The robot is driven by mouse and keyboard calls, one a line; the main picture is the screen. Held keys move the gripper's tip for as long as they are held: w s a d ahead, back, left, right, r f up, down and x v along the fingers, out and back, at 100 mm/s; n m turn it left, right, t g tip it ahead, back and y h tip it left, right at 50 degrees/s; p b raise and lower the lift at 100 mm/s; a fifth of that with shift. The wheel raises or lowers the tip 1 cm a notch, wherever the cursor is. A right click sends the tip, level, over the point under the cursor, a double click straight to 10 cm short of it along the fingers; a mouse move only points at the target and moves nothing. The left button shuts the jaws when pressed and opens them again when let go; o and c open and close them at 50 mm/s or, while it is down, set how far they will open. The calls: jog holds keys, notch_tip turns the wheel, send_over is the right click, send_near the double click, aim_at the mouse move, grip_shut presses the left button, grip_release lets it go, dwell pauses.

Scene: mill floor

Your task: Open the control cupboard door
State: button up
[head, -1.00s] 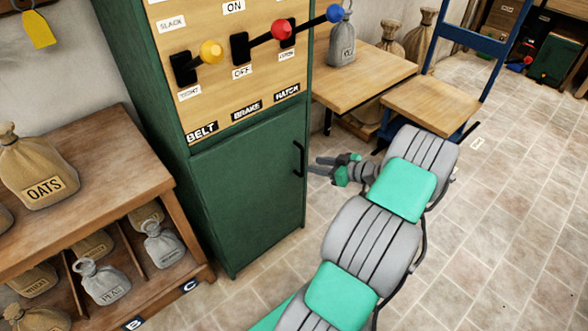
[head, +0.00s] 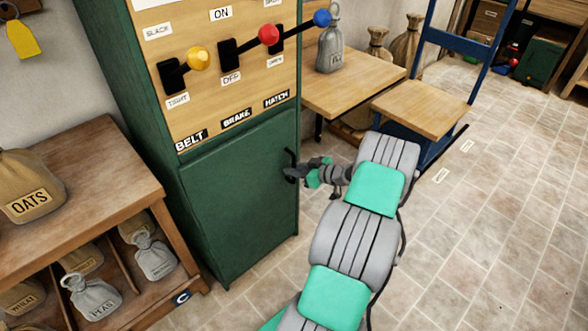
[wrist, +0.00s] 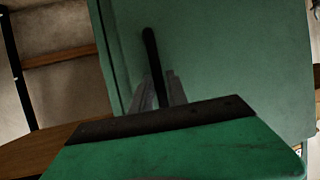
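The control cupboard is a tall green cabinet with a plain green door (head: 235,200) below its lever panel. The door looks closed in its frame. Its dark upright bar handle (head: 289,157) is near the door's right edge; the lower part is hidden by my gripper. In the wrist view the handle (wrist: 151,45) runs down between my two grey fingers. My gripper (head: 291,174) is at the handle, with a finger close on either side, and looks shut on it; the exact contact is hard to see. The wrist view also shows my gripper (wrist: 160,92).
Above the door are levers with yellow (head: 197,58), red (head: 268,34) and blue (head: 322,18) knobs. A wooden shelf unit (head: 100,165) with sacks stands left of the cupboard. A wooden table (head: 350,90) and a blue-framed platform (head: 420,105) are behind my arm. Tiled floor at right is clear.

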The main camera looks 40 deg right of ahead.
grip_shut()
dwell(1.0)
